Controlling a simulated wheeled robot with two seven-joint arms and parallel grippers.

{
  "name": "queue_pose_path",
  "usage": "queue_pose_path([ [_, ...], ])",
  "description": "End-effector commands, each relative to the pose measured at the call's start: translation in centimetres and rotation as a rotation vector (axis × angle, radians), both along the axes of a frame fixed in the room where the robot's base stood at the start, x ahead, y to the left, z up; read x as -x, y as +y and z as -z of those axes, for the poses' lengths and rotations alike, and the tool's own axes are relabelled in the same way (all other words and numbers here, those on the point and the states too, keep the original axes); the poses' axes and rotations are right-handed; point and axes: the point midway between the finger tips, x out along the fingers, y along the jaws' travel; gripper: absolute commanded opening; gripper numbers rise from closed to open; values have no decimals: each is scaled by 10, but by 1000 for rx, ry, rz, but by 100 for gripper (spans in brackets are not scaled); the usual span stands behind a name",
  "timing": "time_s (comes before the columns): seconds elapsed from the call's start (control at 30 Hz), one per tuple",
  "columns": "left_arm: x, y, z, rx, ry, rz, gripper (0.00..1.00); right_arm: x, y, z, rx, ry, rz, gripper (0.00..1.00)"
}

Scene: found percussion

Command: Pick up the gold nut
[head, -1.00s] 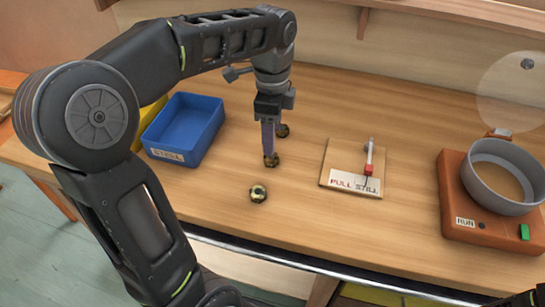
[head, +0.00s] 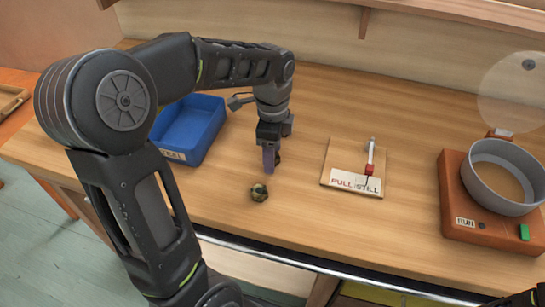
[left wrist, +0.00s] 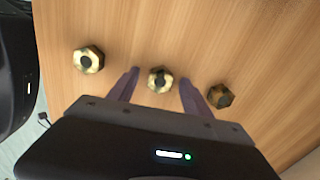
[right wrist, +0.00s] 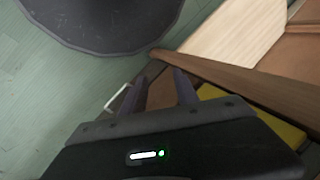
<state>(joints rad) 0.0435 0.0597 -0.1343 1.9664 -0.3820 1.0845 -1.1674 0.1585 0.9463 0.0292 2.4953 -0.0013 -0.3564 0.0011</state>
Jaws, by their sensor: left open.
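Three brassy hex nuts with dark holes lie in a row on the table in the left wrist view: the left nut (left wrist: 88,60), the middle nut (left wrist: 160,79) and the darker right nut (left wrist: 220,96). My left gripper (left wrist: 159,76) is open, its fingers on either side of the middle nut with gaps showing. In the head view my left gripper (head: 268,160) points down and hides the middle nut; the near nut (head: 259,192) shows in front, and the far nut (head: 279,157) is mostly hidden behind the fingers. My right gripper (right wrist: 160,78) is open and empty, away from the nuts.
A blue bin (head: 190,128) stands left of the gripper, partly behind my arm. An orange machine (head: 456,205) with a grey bowl (head: 482,188) stands farther right. The wooden table (head: 320,220) is clear between.

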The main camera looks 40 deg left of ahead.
Motion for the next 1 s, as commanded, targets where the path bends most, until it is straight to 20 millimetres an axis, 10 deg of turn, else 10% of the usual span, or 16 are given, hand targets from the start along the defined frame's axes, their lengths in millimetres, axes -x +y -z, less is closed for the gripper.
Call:
queue_pose_path([
  [0.57, 0, 0, 0, 0, -1, 0, 57, 0, 0, 0, 0, 0, 0, 36],
  [1.0, 0, 0, 0, 0, -1, 0, 21, 0, 0, 0, 0, 0, 0, 36],
])
